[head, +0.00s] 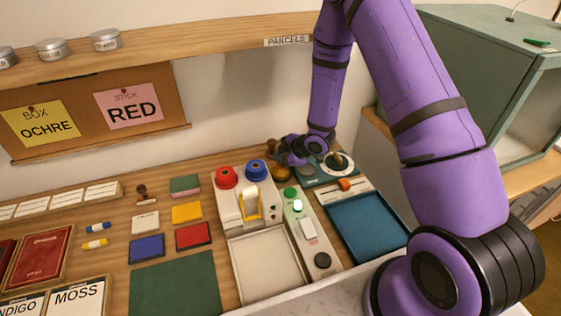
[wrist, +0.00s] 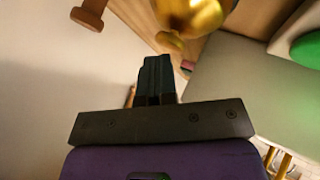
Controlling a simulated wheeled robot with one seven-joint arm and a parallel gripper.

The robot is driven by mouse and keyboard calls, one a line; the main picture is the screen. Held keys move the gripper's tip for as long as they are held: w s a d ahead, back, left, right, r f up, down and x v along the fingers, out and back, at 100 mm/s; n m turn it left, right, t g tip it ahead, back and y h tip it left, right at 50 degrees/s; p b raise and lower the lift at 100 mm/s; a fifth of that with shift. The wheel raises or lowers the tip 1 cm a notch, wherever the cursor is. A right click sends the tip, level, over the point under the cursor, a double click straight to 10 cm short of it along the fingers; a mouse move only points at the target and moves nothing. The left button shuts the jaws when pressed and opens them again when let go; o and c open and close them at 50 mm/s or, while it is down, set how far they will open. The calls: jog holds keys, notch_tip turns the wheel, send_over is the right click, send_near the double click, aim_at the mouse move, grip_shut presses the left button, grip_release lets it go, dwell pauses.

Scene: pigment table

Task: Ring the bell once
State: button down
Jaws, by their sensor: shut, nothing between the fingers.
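The brass bell (head: 281,174) stands at the back of the table, partly hidden by my gripper in the head view. In the wrist view the shiny gold bell (wrist: 190,14) is at the top edge, cut off by the frame. My gripper (head: 284,156) is at the bell, at the end of the purple arm. In the wrist view its dark fingers (wrist: 157,66) are together and empty, pointing towards the bell's side of the picture. A small gap shows between fingertips and bell there; I cannot tell whether they touch elsewhere.
In front is a panel with a green button (head: 290,192). Red (head: 226,177) and blue (head: 256,170) rolls stand to the left. The blue tray (head: 366,226) is empty. A shelf (head: 200,39) overhangs the back.

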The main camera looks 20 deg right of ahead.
aim_at(280, 163)
jog(key=shift+r, duration=0.85)
jog(key=shift+r, duration=0.15)
jog(key=shift+r, duration=2.4)
